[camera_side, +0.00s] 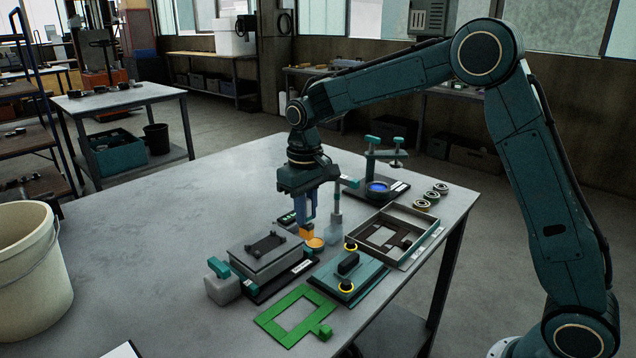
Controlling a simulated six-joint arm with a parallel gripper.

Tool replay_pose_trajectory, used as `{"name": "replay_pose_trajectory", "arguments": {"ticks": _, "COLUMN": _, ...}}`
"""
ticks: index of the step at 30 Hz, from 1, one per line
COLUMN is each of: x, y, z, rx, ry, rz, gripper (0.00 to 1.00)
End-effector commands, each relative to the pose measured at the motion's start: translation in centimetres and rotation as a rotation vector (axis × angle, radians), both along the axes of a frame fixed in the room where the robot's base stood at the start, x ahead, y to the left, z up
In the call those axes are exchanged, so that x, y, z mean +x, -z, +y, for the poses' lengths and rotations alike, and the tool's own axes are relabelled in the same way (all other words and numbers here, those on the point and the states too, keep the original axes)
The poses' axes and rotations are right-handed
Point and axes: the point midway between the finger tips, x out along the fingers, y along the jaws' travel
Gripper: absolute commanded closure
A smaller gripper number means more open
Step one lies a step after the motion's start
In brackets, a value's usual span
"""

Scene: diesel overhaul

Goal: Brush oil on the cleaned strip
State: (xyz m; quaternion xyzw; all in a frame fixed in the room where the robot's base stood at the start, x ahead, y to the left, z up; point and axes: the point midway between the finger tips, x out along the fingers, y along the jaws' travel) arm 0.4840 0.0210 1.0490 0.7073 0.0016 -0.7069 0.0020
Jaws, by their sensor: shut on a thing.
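My gripper (306,222) points straight down over the middle of the table, its blue fingers closed on a small orange block-like piece (307,231), which may be the brush. Just below and to the right of it is a small round dish with an orange top (315,244), perhaps the oil. I cannot tell whether the orange piece touches the dish. The cleaned strip cannot be made out for sure. A teal plate (368,274) with a black handle and yellow-ringed knobs lies to the front right. A grey block (262,262) with a dark piece on top stands to the left.
A green frame (272,318) lies at the front. A grey tray (428,238) holding a frame part is at right. A teal stand (385,155) over a blue disc and several rings (432,195) are behind.

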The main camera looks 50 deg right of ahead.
Motion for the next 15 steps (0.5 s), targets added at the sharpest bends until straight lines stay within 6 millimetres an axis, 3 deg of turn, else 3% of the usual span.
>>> {"name": "replay_pose_trajectory", "arguments": {"ticks": 15, "x": 2.9, "y": -2.3, "z": 5.1, "rx": 0.000, "ry": -0.654, "rz": -0.002, "gripper": 1.00}}
